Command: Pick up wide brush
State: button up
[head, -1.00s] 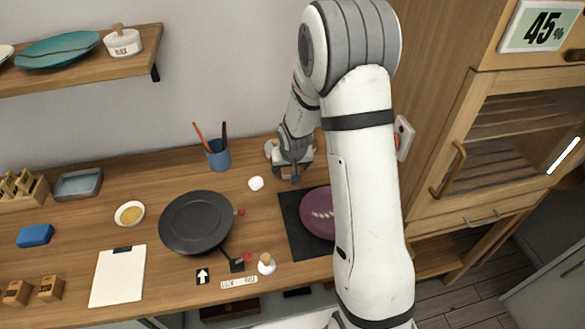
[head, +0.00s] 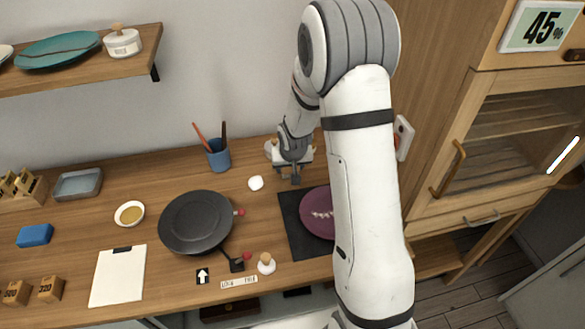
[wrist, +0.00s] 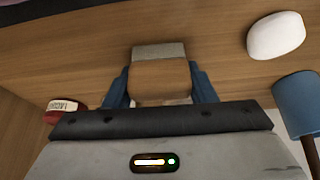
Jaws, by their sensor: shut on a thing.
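The wide brush (wrist: 160,80) shows in the wrist view as a wooden block with a grey band along its far edge. My gripper (wrist: 160,88) is shut on it, with a blue finger against each side. In the head view my gripper (head: 291,172) is low over the back of the counter, between the white lump and the dark mat. The brush is too small and covered there to make out clearly. I cannot tell whether it still touches the wood.
A blue cup (head: 218,158) with two tools and a white lump (head: 255,183) stand left of my gripper. A purple plate (head: 317,213) on a dark mat (head: 290,207) lies in front. A black pan (head: 196,222) is front left. The wall is close behind.

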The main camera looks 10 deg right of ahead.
notch_tip(320, 180, up, 10)
jog(key=shift+b, duration=0.5)
